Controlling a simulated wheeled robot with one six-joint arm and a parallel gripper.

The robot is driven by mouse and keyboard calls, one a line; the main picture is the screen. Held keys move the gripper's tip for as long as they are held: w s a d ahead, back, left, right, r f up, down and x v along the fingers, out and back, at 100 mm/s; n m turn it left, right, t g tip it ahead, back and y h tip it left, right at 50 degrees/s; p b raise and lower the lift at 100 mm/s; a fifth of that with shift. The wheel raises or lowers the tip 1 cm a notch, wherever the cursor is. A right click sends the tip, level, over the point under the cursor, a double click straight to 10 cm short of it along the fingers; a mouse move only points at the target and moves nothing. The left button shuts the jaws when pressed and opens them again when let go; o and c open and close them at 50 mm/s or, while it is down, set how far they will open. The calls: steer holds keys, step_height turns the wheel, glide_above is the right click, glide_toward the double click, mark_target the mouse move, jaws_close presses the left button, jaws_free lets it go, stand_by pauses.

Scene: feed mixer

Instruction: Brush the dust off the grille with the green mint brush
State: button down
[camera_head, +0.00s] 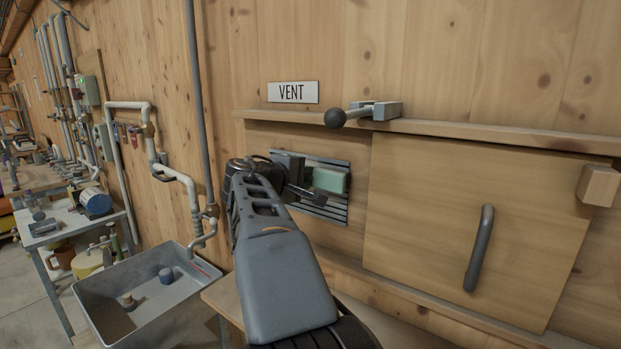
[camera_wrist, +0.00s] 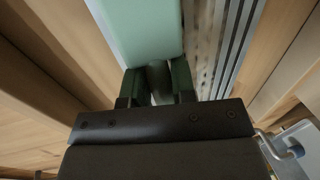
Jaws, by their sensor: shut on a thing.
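The mint green brush (camera_head: 330,180) is in front of the grille in the head view. In the wrist view its pale green block (camera_wrist: 145,32) extends beyond my fingers. My gripper (camera_head: 303,188) is shut on the brush; its two dark fingers (camera_wrist: 157,84) clasp the handle in the wrist view. The grille (camera_head: 325,214) is a slatted metal panel in the wooden wall, partly hidden by the brush and my arm. In the wrist view its slats (camera_wrist: 232,50) run beside the brush, with brownish mottling on the nearest strip. Whether the bristles touch the slats I cannot tell.
A VENT sign (camera_head: 293,92) and a ball-ended lever (camera_head: 345,116) are above the grille. A wooden panel with a dark handle (camera_head: 479,248) is on the right. A grey basin (camera_head: 150,300) and pipes (camera_head: 160,160) are on the left.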

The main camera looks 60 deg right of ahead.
steer(key=w+p, duration=0.8)
steer(key=w, duration=1.2)
steer(key=shift+w+d, duration=0.15)
steer(key=shift+w, duration=0.1)
stand_by(1.2)
steer(key=s+f+b, duration=0.1)
steer(key=s+b, duration=0.6)
steer(key=shift+s+f, duration=0.3)
steer(key=shift+s, duration=0.05)
stand_by(0.5)
steer(key=shift+s+b, duration=0.1)
steer(key=shift+b, duration=0.2)
